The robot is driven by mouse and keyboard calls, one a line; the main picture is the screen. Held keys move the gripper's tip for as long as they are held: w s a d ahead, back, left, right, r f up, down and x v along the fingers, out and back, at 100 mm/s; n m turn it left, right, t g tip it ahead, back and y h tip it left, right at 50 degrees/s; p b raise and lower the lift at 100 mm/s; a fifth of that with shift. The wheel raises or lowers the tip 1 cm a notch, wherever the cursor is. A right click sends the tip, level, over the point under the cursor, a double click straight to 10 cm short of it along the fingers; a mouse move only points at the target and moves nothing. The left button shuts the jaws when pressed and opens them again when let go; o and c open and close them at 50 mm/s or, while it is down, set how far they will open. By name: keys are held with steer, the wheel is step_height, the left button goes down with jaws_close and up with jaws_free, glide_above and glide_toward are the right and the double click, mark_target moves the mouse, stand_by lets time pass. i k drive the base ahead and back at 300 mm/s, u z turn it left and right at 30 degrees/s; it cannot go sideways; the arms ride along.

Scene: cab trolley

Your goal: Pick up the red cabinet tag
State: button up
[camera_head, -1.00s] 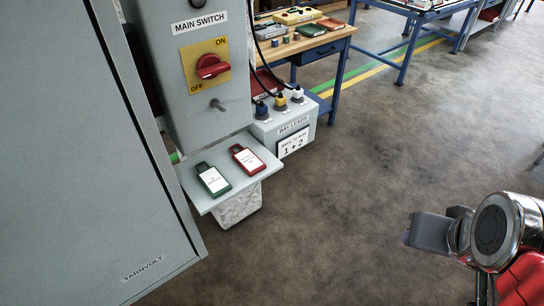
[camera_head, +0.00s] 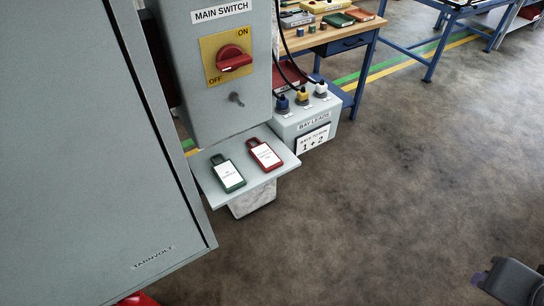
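The red cabinet tag (camera_head: 265,155) lies flat on the small grey shelf (camera_head: 247,182) below the main switch. It has a white label and a loop at its top end. A green tag (camera_head: 227,174) with a white label lies to its left on the same shelf, a small gap apart. My gripper (camera_head: 487,279) shows only in part at the lower right corner, far from the shelf. Whether its fingers are apart cannot be seen.
The main switch box (camera_head: 219,99) with a red rotary knob (camera_head: 233,58) stands behind the shelf. A large grey cabinet door (camera_head: 95,160) fills the left. The bay leads box (camera_head: 308,122) with plugs stands right of the shelf. Open floor (camera_head: 400,190) lies to the right.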

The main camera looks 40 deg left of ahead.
mark_target(266, 158)
steer(key=z, duration=0.05)
steer(key=k, duration=1.2)
steer(key=u, duration=1.8)
steer(key=i, duration=1)
steer(key=u, duration=0.05)
